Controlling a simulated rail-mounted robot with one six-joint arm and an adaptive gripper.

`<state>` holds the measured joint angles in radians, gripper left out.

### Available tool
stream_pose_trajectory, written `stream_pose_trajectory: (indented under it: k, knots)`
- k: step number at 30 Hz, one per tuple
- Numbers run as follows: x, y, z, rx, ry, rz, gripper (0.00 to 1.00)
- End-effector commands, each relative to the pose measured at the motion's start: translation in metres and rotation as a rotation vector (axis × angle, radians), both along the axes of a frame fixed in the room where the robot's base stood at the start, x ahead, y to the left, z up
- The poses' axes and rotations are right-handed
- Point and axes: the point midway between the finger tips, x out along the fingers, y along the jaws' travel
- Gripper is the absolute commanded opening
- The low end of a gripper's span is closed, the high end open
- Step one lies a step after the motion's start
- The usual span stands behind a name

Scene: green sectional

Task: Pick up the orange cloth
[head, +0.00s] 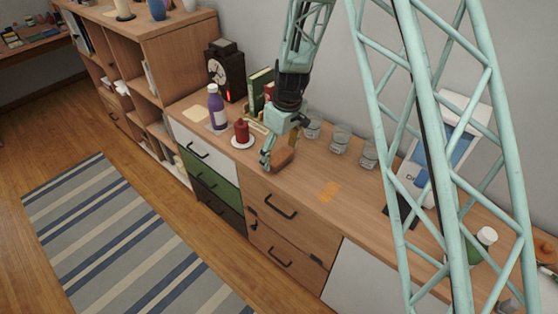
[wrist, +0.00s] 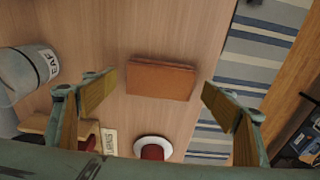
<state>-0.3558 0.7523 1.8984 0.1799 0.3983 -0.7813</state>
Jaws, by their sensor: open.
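In the wrist view, this block (wrist: 160,78) lies between and beyond the spread fingers of my gripper (wrist: 160,84), with nothing held. The cloth is apart from the gripper.
A red candle (head: 241,131) on a white saucer and a purple bottle (head: 216,108) stand left of the gripper. Several glasses (head: 340,140) line the back. A lettered grey cup (wrist: 30,70) is left in the wrist view.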

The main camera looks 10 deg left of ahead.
Motion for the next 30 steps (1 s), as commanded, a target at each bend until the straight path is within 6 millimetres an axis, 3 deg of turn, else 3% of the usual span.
stream_pose_trajectory:
  k: [18, 27, 30]
  knots:
    - [0.0002, 0.0002, -0.0025, 0.0, 0.0, 0.0, 0.78]
    - [0.0002, 0.0002, -0.0024, 0.0, 0.0, 0.0, 0.53]
    - [0.0002, 0.0002, -0.0024, 0.0, 0.0, 0.0, 0.52]
